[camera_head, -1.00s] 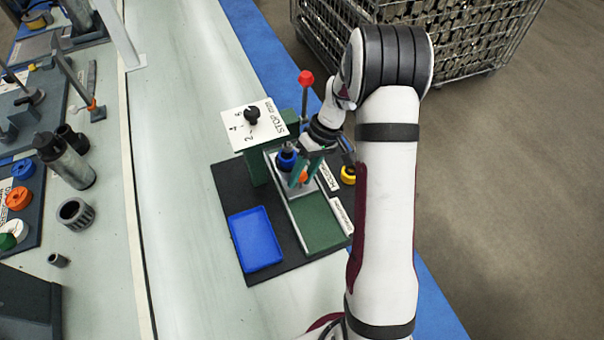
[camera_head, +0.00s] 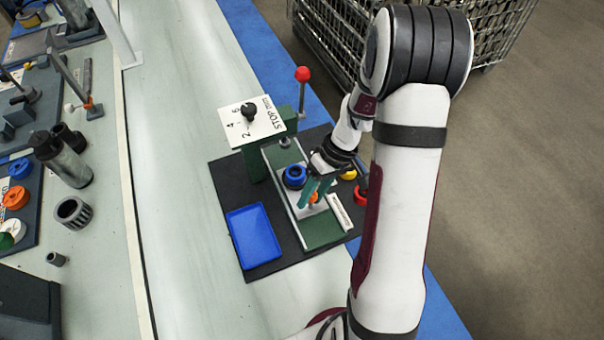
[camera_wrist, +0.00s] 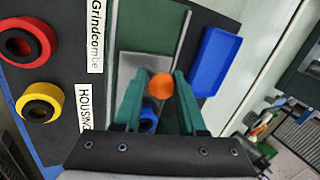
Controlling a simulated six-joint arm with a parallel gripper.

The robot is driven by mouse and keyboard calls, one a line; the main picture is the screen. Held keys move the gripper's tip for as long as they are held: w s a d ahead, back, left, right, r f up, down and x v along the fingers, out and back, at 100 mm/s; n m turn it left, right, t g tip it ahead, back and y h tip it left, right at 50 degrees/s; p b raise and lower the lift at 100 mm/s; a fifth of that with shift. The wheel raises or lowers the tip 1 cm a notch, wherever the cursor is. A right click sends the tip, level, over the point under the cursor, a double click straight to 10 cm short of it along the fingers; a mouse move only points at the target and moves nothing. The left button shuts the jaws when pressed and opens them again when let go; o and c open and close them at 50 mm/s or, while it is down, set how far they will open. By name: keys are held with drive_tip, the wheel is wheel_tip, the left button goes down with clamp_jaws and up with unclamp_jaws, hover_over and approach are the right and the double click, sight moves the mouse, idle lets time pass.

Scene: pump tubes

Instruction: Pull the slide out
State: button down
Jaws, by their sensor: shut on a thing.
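The slide (camera_head: 297,212) is a grey metal plate on a green track (camera_head: 322,232) in the fixture. It carries an orange knob (camera_head: 314,197) and a blue ring (camera_head: 294,176). In the wrist view the plate (camera_wrist: 140,66) lies under the orange knob (camera_wrist: 162,87). My gripper (camera_head: 312,201) is shut on the orange knob, with one green finger on each side of it. The blue ring (camera_wrist: 147,120) is partly hidden by my gripper in the wrist view. The slide sits clear of the white numbered STOP plate (camera_head: 250,122).
A blue tray (camera_head: 253,237) lies on the dark mat left of the track. A red-knobbed lever (camera_head: 302,75) stands behind the fixture. Yellow (camera_wrist: 40,102) and red (camera_wrist: 27,40) rings lie beside the labels. Bare worktop (camera_head: 180,240) lies left of the mat.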

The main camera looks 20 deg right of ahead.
hover_over(323, 234)
drive_tip(key=shift+s, duration=0.1)
drive_tip(key=shift+c, duration=2.4)
unclamp_jaws()
drive_tip(key=shift+d+r, duration=0.15)
drive_tip(key=v, duration=1.5)
drive_tip(key=shift+r, duration=0.15)
